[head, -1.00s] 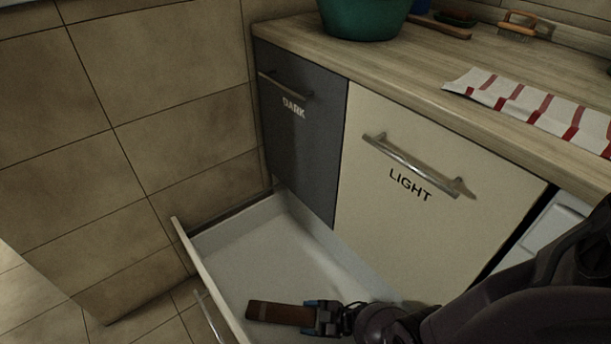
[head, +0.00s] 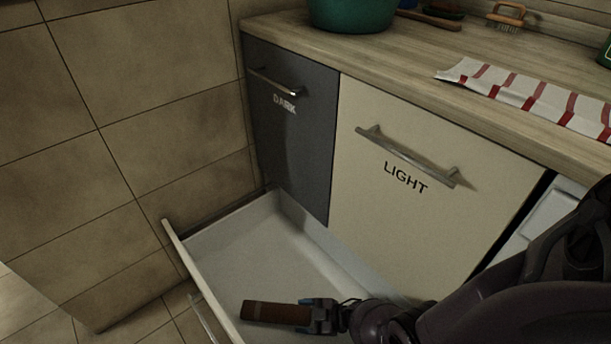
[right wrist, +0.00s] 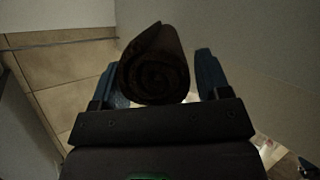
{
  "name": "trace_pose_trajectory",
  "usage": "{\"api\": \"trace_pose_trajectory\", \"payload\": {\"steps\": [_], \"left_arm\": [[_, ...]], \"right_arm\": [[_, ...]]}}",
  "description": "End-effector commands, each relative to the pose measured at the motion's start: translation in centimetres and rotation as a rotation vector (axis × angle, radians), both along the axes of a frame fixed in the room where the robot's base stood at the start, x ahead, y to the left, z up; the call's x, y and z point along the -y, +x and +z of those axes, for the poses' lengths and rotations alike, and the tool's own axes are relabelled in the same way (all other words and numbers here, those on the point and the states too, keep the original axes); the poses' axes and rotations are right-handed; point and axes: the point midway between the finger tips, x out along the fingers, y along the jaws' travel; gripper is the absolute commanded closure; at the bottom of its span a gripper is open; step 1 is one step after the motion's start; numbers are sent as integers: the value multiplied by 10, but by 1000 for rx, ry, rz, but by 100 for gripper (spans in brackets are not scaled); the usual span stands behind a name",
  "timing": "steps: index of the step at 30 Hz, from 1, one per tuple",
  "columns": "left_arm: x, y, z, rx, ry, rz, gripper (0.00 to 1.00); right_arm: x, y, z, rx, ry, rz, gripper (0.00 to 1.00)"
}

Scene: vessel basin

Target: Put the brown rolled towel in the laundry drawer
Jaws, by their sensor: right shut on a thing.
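The brown rolled towel (head: 276,312) is held by my right gripper (head: 318,315), over the open drawer (head: 262,268) near its front wall. In the right wrist view the towel's spiral end (right wrist: 155,76) shows between the two blue fingers of the gripper (right wrist: 158,85). The left finger lies against the roll; a narrow gap seems to show by the right finger. The drawer is pale, pulled out at floor level, and its visible floor is empty. I cannot tell whether the towel touches the drawer floor. My left gripper is not in view.
A dark panel marked DARK (head: 290,130) and a cream panel marked LIGHT (head: 415,190) stand above the drawer. The wooden counter (head: 420,62) holds a green basin (head: 352,12), a striped cloth (head: 530,97) and a brush (head: 507,17). A tiled wall (head: 150,120) bounds the left.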

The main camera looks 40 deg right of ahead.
Motion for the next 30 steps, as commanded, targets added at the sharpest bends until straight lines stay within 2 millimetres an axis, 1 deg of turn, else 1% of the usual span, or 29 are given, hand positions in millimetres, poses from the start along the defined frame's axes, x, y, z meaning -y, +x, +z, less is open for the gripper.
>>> {"api": "trace_pose_trajectory", "payload": {"steps": [1,2,6,16,20,22,24,30], "left_arm": [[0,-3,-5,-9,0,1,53],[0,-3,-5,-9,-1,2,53],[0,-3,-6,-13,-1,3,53],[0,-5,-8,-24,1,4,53],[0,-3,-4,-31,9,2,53],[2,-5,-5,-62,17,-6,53],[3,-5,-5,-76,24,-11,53],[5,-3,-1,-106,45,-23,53]], "right_arm": [[-3,-13,-11,-20,3,0,56],[-3,-14,-12,-21,3,0,27],[-3,-18,-15,-25,4,0,6],[-5,-21,-17,-31,5,1,5],[-5,-19,-8,-27,5,-1,5],[-5,-17,1,-24,6,-1,5],[4,-27,5,-25,1,1,5],[24,-47,21,-17,2,1,5]]}}
